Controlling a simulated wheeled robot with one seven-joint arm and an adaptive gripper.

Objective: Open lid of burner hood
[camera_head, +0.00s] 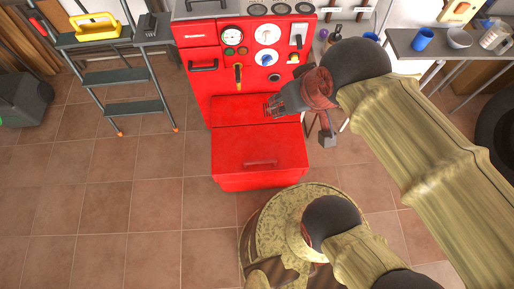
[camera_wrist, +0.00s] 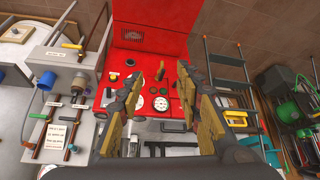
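The red burner hood (camera_head: 240,143) juts out at the bottom front of the red boiler, with a bar handle (camera_head: 262,163) on its sloping face. Its lid appears shut. My gripper (camera_head: 271,106) shows in the head view above the hood's upper right part, apart from the handle. In the wrist view my gripper (camera_wrist: 158,74) has its two fingers wide apart, with nothing held between them.
The boiler panel (camera_head: 248,50) has gauges, knobs and a yellow-handled lever (camera_head: 238,76). A stepladder (camera_head: 123,78) stands left, with a yellow toolbox (camera_head: 97,27) on top. A shelf with a blue mug (camera_head: 422,38) is right. Tiled floor at front left is clear.

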